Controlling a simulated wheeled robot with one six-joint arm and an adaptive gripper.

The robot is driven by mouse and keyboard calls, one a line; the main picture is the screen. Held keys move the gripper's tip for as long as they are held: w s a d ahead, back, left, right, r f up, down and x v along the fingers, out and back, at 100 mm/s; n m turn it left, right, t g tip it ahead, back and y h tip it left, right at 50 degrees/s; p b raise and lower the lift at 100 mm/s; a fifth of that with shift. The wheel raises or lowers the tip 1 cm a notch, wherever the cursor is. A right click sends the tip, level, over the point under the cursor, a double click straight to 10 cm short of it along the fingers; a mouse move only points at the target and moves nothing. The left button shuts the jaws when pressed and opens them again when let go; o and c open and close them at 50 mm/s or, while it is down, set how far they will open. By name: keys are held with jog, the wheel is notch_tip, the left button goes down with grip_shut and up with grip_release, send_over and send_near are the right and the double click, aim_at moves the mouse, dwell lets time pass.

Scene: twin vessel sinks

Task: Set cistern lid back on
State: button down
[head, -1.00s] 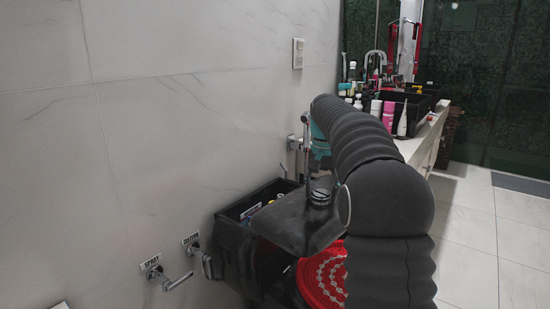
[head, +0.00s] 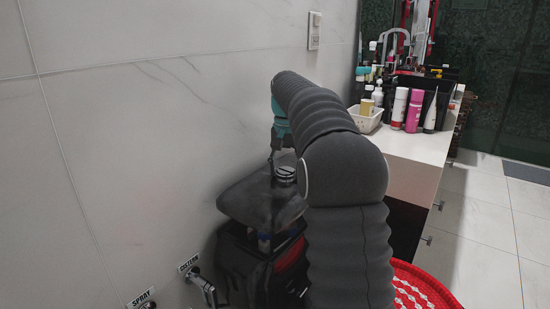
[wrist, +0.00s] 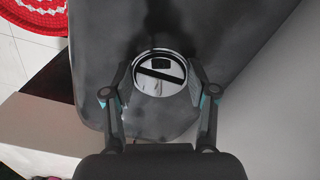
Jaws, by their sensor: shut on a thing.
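The dark grey cistern lid (head: 250,203) is in my gripper (head: 284,160), over the black cistern (head: 238,262) against the wall. The lid has a round chrome button (head: 285,173) on top. In the wrist view my fingers (wrist: 158,75) stand on either side of this button (wrist: 160,68), and the lid (wrist: 215,35) fills much of the picture. In the head view a gap shows under the lid's front edge, with some of the cistern's inside visible. The lid's far edges and the contact at the back are hidden.
Wall valves labelled CISTERN (head: 190,264) and SPRAY (head: 141,298) are at lower left. A white counter (head: 405,143) with bottles and a small basket (head: 367,118) stands behind my arm. A red patterned round thing (head: 420,285) is at lower right.

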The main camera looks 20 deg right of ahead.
jog(key=shift+w, duration=0.45)
notch_tip(320, 180, down, 4)
jog(key=b, duration=0.4)
jog(key=shift+s+b, duration=0.1)
jog(key=shift+b, duration=0.3)
jog(key=shift+f+b, duration=0.6)
jog(key=shift+f, duration=1.05)
jog(key=shift+r+p, duration=0.1)
jog(key=shift+p, duration=0.25)
jog(key=shift+f, duration=0.65)
dwell(0.7)
jog(key=shift+c, duration=1.2)
grip_release()
jog(key=shift+f, duration=0.15)
